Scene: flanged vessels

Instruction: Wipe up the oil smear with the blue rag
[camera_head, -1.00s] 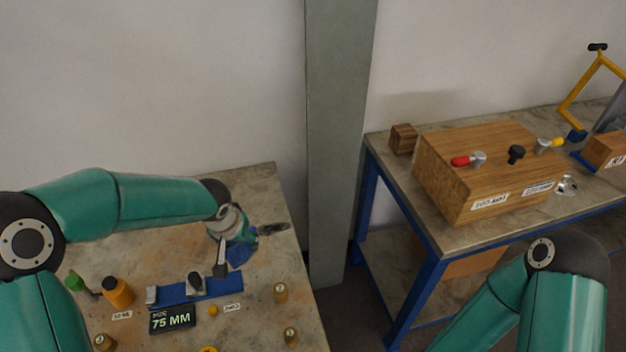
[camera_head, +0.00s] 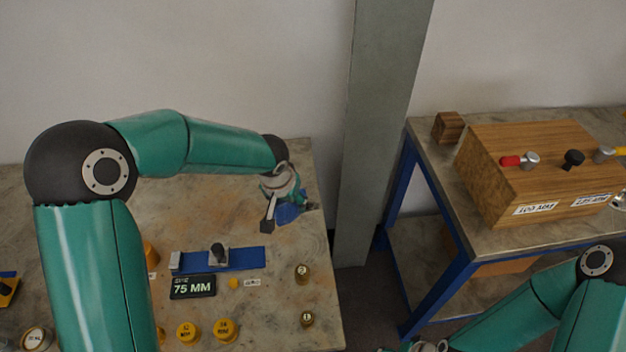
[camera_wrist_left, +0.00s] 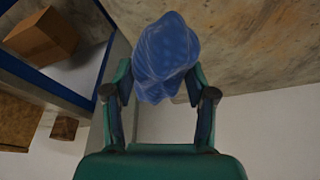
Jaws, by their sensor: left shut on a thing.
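My left gripper (camera_head: 287,207) is shut on the blue rag (camera_head: 291,214) over the right back part of the left table. In the left wrist view the bunched rag (camera_wrist_left: 166,55) sticks out between the two fingers, with the tabletop beyond it. A dark bit of the oil smear (camera_head: 313,207) shows just right of the rag. The rest of the smear is hidden behind the rag and gripper. I cannot tell whether the rag touches the table. My right gripper (camera_head: 425,347) barely shows at the bottom edge, and its jaws cannot be made out.
A blue fixture (camera_head: 245,258), a 75 MM display (camera_head: 193,287) and several yellow and brass pieces stand nearer on the left table (camera_head: 285,300). A grey pillar (camera_head: 375,150) stands right of it. The right table carries a wooden box (camera_head: 530,165) with knobs.

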